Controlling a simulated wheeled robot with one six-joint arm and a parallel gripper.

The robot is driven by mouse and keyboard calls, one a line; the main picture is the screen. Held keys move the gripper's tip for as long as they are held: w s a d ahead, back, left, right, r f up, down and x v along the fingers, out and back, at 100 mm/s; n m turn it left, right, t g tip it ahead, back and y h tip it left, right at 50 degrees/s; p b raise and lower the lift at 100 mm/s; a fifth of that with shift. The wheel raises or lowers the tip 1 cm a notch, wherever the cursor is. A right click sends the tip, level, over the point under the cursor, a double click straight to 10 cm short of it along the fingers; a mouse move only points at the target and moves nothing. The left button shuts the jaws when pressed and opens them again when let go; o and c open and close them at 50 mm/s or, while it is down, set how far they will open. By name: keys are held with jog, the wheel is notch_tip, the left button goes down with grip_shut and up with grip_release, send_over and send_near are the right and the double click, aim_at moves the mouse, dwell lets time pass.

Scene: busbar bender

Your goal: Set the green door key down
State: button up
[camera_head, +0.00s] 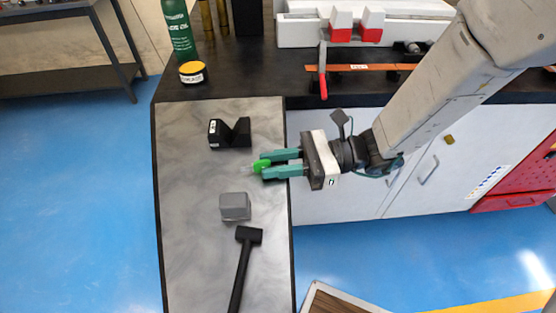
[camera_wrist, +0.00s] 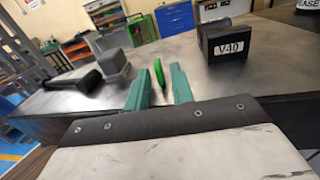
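The green door key (camera_head: 262,165) is at the fingertips of my gripper (camera_head: 268,164), over the grey part of the bench top. Its green head is clear, and a pale bit shows just left of it. In the wrist view the green key (camera_wrist: 159,74) appears as a thin strip between the two teal fingers of my gripper (camera_wrist: 158,78), with a gap on each side. The fingers stand apart, so the gripper looks open around the key. I cannot tell whether the key touches the bench top (camera_head: 190,180).
A black V-block (camera_head: 230,134), marked V40 in the wrist view (camera_wrist: 229,42), lies behind the key. A grey block (camera_head: 234,207) and a black mallet (camera_head: 244,262) lie in front. A yellow tin (camera_head: 192,74) and green bottle (camera_head: 179,30) stand farther back. Left of the key is clear.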

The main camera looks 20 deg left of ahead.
jog(key=shift+r, duration=0.2)
jog(key=shift+w+d, duration=0.2)
jog(key=shift+d, duration=0.1)
jog(key=v, duration=1.1)
jog(key=shift+d, duration=0.15)
jog(key=shift+w, duration=0.1)
jog(key=s+d+r+n+t+h, duration=0.3)
jog(key=d+r+n+h, duration=0.1)
jog(key=d, duration=0.6)
jog(key=s+d+r+n+t+h, duration=0.3)
jog(key=d+h, duration=0.3)
jog(key=d, duration=0.5)
jog(key=s+d+r+n+t+h, duration=0.4)
jog(key=s+d+r+t+h, duration=0.1)
jog(key=d, duration=0.6)
jog(key=shift+s+d+n, duration=0.15)
jog(key=shift+d+n, duration=0.05)
jog(key=shift+n, duration=0.1)
